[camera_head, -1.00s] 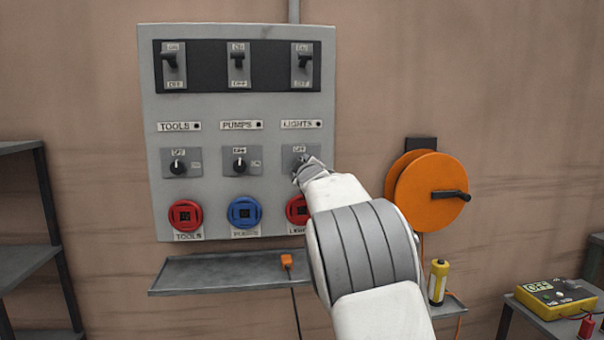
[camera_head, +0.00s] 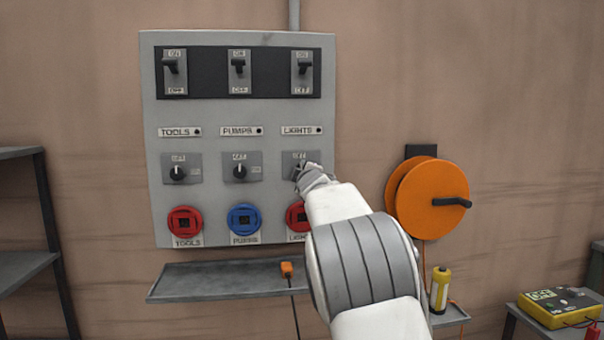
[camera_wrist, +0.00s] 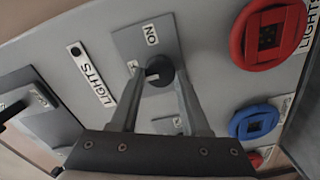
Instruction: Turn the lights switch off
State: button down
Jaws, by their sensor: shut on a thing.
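The grey wall panel (camera_head: 240,110) has a column marked LIGHTS at its right. The lights switch is a dark rotary knob on a grey plate (camera_head: 290,158) under the LIGHTS label (camera_head: 302,130). The knob (camera_wrist: 158,70) shows in the wrist view with a pale pointer mark and an ON label beside it. My gripper (camera_head: 305,172) is at this knob, and its two fingers (camera_wrist: 158,84) are shut on it from both sides. In the head view my gripper hides most of the knob, so its setting is unclear there.
TOOLS (camera_head: 177,172) and PUMPS (camera_head: 240,171) knobs sit left of the lights knob. Toggle breakers (camera_head: 238,65) are above, round red and blue sockets (camera_head: 244,219) below. A shelf (camera_head: 215,280) runs under the panel. An orange cable reel (camera_head: 415,198) hangs right.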

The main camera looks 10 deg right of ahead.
jog(key=shift+c, duration=1.9)
grip_release()
jog(key=shift+s, duration=0.1)
jog(key=s+b, duration=0.4)
jog(key=s, duration=1.3)
jog(key=shift+s, duration=0.1)
